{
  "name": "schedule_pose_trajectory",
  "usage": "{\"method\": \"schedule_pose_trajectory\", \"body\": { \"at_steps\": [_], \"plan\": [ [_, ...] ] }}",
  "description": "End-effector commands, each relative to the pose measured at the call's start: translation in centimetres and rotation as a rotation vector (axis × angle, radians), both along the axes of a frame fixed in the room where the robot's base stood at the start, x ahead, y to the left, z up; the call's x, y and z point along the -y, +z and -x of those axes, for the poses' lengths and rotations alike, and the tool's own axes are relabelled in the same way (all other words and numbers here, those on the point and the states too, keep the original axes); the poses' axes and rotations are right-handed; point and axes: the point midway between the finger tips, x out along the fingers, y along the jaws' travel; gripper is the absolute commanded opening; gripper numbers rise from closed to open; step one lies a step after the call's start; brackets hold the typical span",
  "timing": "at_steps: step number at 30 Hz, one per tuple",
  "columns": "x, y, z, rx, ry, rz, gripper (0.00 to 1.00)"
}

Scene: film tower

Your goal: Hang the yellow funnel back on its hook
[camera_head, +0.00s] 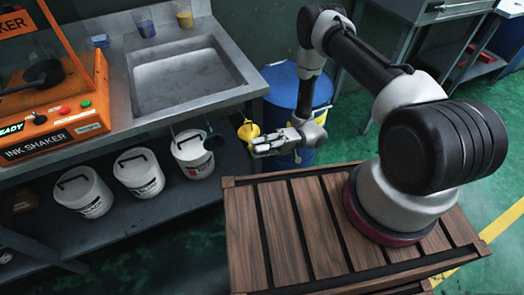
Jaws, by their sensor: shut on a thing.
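The yellow funnel (248,131) is at the right front edge of the sink counter, in front of the blue barrel. My gripper (262,144) is shut on the yellow funnel, reaching in from the right. The fingers cover part of the funnel, so its exact grip point is hard to see. A dark blue funnel (213,140) hangs below the counter's front edge, just left of the yellow one. The hook for the yellow funnel is too small or hidden to make out.
The steel sink counter (258,84) stands behind, with an orange ink shaker (60,110) at left. White buckets (192,153) stand on the shelf below. A blue barrel (283,92) is close behind my gripper. My wooden-slatted base fills the front right.

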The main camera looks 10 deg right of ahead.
Motion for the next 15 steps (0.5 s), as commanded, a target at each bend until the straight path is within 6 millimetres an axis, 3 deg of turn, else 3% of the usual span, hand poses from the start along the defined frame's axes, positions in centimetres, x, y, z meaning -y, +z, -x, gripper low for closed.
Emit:
{"method": "schedule_pose_trajectory", "body": {
  "at_steps": [15],
  "plan": [
    [-1.0, -0.3, -3.3, 0.002, 0.000, -0.001, 0.00]
  ]
}}
